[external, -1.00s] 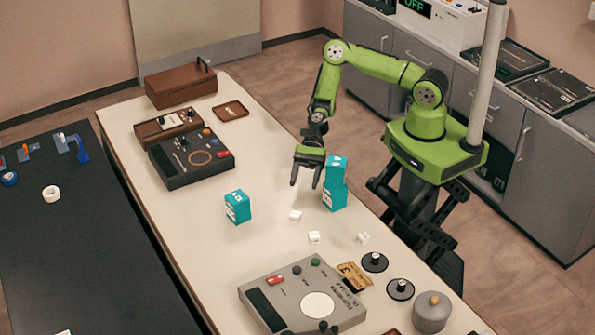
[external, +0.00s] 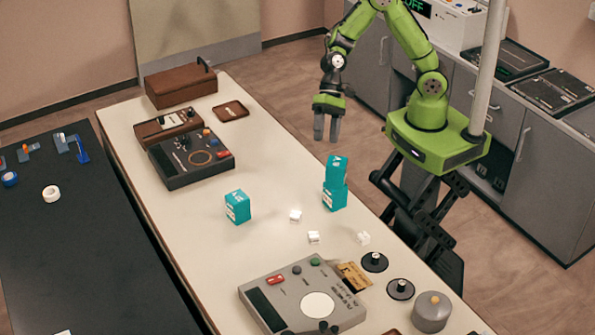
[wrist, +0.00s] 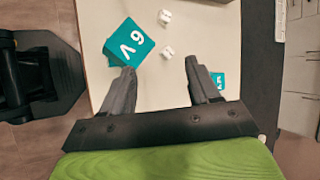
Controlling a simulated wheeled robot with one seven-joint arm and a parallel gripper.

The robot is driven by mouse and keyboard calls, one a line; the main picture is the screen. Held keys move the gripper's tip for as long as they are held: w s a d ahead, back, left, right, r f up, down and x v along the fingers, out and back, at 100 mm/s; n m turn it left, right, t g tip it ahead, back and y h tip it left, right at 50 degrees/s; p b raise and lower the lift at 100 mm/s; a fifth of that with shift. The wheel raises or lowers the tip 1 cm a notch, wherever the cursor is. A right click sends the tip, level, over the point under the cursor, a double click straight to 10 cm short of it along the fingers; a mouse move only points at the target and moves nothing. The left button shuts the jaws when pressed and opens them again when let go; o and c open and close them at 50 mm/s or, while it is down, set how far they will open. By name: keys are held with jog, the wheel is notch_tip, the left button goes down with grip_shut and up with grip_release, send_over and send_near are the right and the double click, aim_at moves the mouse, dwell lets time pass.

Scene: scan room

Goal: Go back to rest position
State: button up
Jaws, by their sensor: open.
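My gripper (external: 327,127) is open and empty. It hangs in the air above the table's right edge, its fingers pointing down, with my arm folded up high. Its fingers also show in the wrist view (wrist: 163,85), with nothing between them. Two teal blocks are stacked below it, the upper block (external: 337,169) sitting slightly turned on the lower block (external: 335,197). In the wrist view the stack's numbered top (wrist: 131,42) lies beyond the left finger. Another teal block (external: 237,207) stands apart to the left, and it is partly hidden by the right finger in the wrist view.
The white table (external: 185,227) holds several small white cubes (external: 314,237), a grey scale-like device (external: 302,298), a dark control box (external: 190,158) and a brown wooden box (external: 180,85). Black knobbed discs (external: 374,262) and a grey canister (external: 432,311) stand near the front right. A black table (external: 75,240) is at left.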

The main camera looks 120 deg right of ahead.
jog(key=s+r+n+h+b, duration=0.1)
jog(key=s+r+n+h, duration=0.1)
jog(key=s+n, duration=0.3)
jog(key=s+a+r+n+h+b, duration=0.1)
jog(key=s+r+n, duration=0.4)
jog(key=s, duration=0.5)
jog(key=s+a+r+n+h+b, duration=0.1)
jog(key=s+r+n+h, duration=0.1)
jog(key=s+r+n, duration=0.2)
jog(key=s+n, duration=0.1)
jog(key=s, duration=0.2)
jog(key=shift+s+r+h, duration=0.2)
jog(key=shift+h, duration=0.2)
